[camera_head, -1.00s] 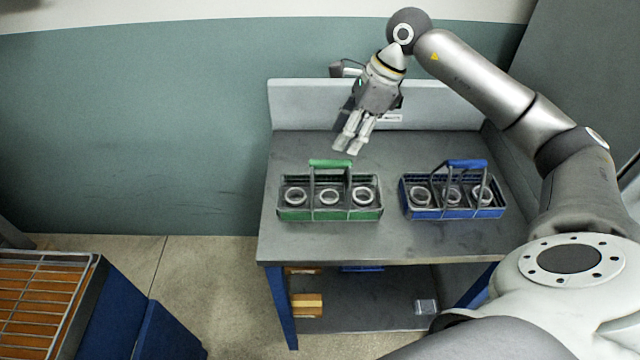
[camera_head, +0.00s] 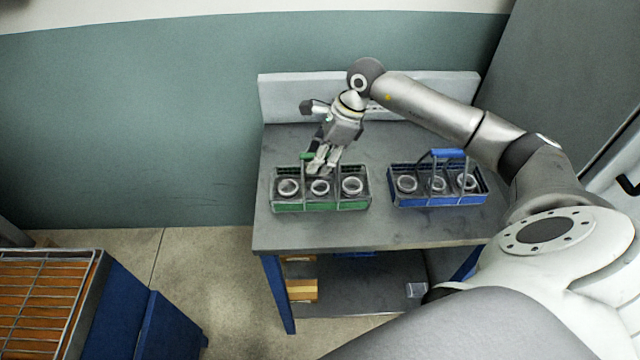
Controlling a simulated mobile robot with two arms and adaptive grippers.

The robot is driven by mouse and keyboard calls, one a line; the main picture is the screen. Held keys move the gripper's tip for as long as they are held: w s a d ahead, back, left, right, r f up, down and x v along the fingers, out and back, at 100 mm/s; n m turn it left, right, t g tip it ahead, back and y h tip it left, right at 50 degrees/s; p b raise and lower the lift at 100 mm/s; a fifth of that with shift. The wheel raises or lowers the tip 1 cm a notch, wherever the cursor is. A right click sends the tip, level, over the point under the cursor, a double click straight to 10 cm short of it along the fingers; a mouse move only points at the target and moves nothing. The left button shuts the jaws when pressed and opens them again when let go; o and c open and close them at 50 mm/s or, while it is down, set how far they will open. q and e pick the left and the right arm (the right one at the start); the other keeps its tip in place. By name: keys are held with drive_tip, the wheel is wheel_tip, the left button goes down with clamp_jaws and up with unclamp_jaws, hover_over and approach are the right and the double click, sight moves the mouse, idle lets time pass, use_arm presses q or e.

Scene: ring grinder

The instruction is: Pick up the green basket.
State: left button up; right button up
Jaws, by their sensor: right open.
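The green basket (camera_head: 322,205) stands upright on the grey workbench with several light rings inside. Its green handle (camera_head: 306,156) is partly covered by my right gripper (camera_head: 322,168). My right gripper points down at the handle from behind and above, with its fingers open. I cannot tell whether the fingers touch the handle or sit around it. My left gripper is not in view.
A blue basket (camera_head: 440,200) with rings stands to the right on the workbench (camera_head: 400,232). The bench has a raised back panel (camera_head: 290,98). A wire-rack cart (camera_head: 50,300) stands at the lower left. The bench front is clear.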

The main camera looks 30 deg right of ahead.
clamp_jaws()
drive_tip(key=shift+w+r, duration=0.1)
drive_tip(key=shift+r, duration=0.15)
idle(0.3)
